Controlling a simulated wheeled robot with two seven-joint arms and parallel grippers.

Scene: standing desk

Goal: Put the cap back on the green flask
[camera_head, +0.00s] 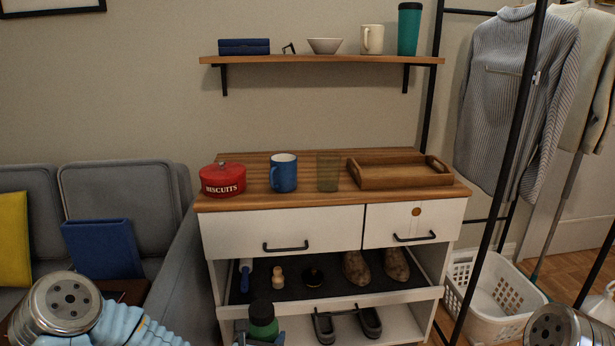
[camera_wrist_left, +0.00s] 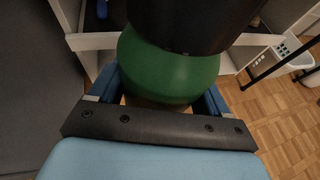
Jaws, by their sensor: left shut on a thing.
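The green flask (camera_head: 263,329) is at the bottom middle of the head view, in front of the cabinet. A black part (camera_head: 262,309) sits on top of it; I cannot tell for sure whether this is the cap. In the left wrist view the rounded green body (camera_wrist_left: 165,75) lies between the fingers of my left gripper (camera_wrist_left: 158,92), with the black part (camera_wrist_left: 190,22) directly above it. My left gripper is shut on the green flask; its fingertips are only just visible in the head view. My right gripper is not in view.
The cabinet top (camera_head: 325,201) carries a red biscuit tin (camera_head: 222,180), blue mug (camera_head: 284,173), greenish glass (camera_head: 328,171) and wooden tray (camera_head: 400,171). A teal tumbler (camera_head: 409,30) stands above.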

